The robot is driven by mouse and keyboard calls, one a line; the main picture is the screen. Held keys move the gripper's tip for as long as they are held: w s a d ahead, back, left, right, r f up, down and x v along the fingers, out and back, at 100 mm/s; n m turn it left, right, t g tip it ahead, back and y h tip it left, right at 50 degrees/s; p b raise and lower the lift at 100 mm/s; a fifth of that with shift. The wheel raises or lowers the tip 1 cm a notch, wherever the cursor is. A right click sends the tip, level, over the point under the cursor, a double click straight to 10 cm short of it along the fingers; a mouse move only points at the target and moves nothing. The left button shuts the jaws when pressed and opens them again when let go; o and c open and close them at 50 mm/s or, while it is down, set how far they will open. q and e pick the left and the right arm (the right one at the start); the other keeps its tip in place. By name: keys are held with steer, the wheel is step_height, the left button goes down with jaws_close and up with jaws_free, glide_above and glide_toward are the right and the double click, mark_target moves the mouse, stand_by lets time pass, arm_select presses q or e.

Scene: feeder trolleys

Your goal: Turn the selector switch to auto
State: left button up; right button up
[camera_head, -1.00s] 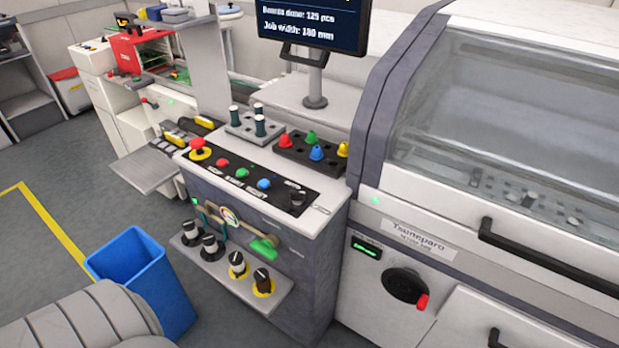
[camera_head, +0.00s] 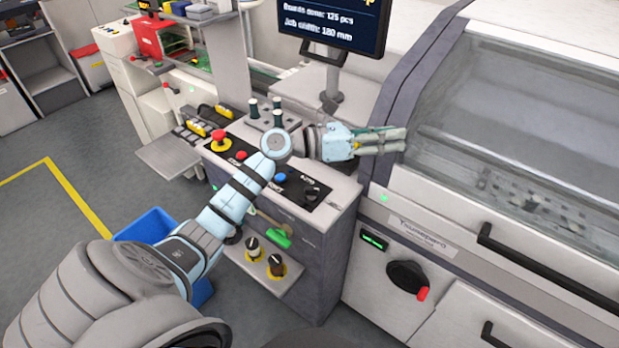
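The selector switch looks to be the black knob (camera_head: 312,192) at the right end of the black strip on the sloped control panel. Its setting is too small to read. My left gripper (camera_head: 390,140) is above and beyond the panel, up and right of the knob and apart from it. Its pale fingers point right and lie close together in this view; any gap is hard to judge. Nothing shows in them. My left arm crosses the panel and hides part of its buttons. My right gripper is out of view.
A red emergency button (camera_head: 219,138) and a blue button (camera_head: 280,177) sit on the panel. A monitor (camera_head: 335,28) stands behind. A ledge below holds knobs on yellow rings (camera_head: 276,268). A red-handled rotary switch (camera_head: 408,280) is on the right machine. A blue bin (camera_head: 147,226) stands left.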

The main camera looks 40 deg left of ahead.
arm_select(q)
steer(key=a+f+m+g+y, duration=0.3)
steer(key=a+f+m+g, duration=0.1)
steer(key=a+m+g, duration=0.1)
steer(key=m+g+y, duration=0.1)
steer(key=g+y, duration=0.4)
steer(key=g, duration=0.1)
glide_toward(311, 188)
steer(key=shift+y, duration=0.3)
steer(key=b+x, duration=0.2)
steer(key=x, duration=0.2)
steer(key=b+x, duration=0.1)
steer(key=x, duration=0.4)
steer(key=shift+d+r+b, duration=0.15)
steer(key=shift+d+b, duration=0.05)
steer(key=shift+b, duration=0.2)
jaws_close()
